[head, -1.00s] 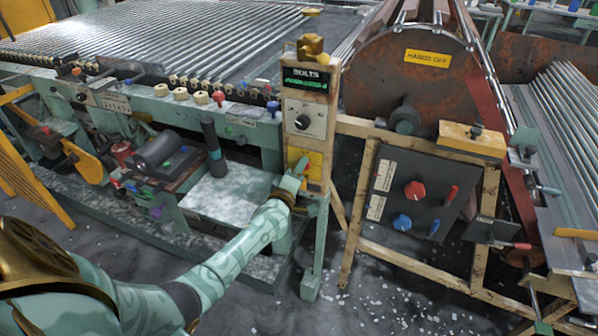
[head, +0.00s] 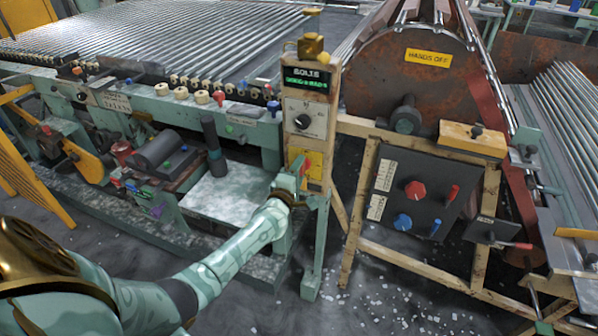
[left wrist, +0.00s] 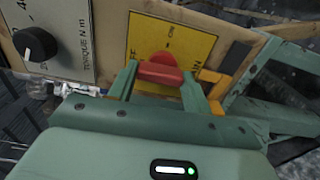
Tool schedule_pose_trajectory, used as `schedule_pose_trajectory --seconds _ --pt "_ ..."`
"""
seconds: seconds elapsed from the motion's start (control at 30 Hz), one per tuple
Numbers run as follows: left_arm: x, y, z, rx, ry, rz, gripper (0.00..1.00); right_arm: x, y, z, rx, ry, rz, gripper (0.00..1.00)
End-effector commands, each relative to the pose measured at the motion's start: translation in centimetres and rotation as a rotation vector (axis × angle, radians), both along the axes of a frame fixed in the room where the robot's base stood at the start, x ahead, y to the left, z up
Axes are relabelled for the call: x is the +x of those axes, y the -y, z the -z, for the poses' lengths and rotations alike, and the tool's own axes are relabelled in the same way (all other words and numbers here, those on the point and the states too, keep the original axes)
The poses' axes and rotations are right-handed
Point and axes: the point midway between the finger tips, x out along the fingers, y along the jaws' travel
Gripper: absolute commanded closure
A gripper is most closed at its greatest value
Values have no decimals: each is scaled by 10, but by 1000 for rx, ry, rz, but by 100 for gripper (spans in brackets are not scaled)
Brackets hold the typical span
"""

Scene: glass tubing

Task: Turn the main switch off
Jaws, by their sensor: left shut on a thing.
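The main switch is a red handle (left wrist: 160,71) on a yellow plate (left wrist: 188,42) in the left wrist view. The handle lies across the picture, between my fingertips. In the head view the red handle (head: 307,165) shows on the yellow plate (head: 316,166) low on the wooden post. My left gripper (head: 299,173) is at the plate and shut on the handle; its fingers (left wrist: 160,78) touch both ends. My right gripper is not in view.
A dark panel (head: 425,190) with red and blue knobs stands to the right. A rusty drum (head: 400,75) is behind it.

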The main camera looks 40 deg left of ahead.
Motion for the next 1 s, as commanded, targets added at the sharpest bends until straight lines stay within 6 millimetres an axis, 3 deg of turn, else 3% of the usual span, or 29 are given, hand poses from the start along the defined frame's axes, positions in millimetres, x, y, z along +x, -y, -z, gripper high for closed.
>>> schedule_pose_trajectory --seconds 0.1,0.13,0.2,0.57,0.67,1.0 --pt "-1 0 2 -5 -2 0 74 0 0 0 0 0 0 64" --pt "-1 0 2 -5 -2 0 43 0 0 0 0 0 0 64" --pt "-1 0 2 -4 -2 0 29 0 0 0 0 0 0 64" --pt "-7 2 0 -1 -2 0 29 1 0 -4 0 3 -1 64" --pt "-22 6 -3 -2 -1 0 29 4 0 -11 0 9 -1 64" --pt "-111 26 -2 -3 -2 0 29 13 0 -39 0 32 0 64"
